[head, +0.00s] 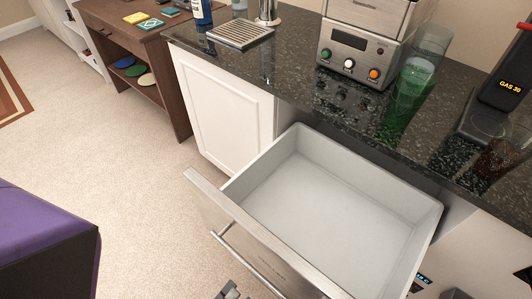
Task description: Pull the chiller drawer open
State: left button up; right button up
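The chiller drawer (300,205) is pulled well out from under the dark counter. Its pale grey bin is empty. Its steel front (215,203) faces the lower left and carries a bar handle (245,262). A small dark grey piece, apparently the tip of my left gripper (229,291), shows at the bottom edge, just left of the handle. Most of it is cut off, so its opening and any contact with the handle cannot be told. My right gripper cannot be made out.
The speckled counter (290,62) holds a steel appliance (360,40), green-tinted glasses (412,85) and a drip tray (240,33). A white cabinet (225,105) stands left of the drawer. A purple-topped block (40,225) is at lower left. Carpet (130,165) between is clear.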

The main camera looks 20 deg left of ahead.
pick_arm(q)
jog(key=shift+v, duration=2.2)
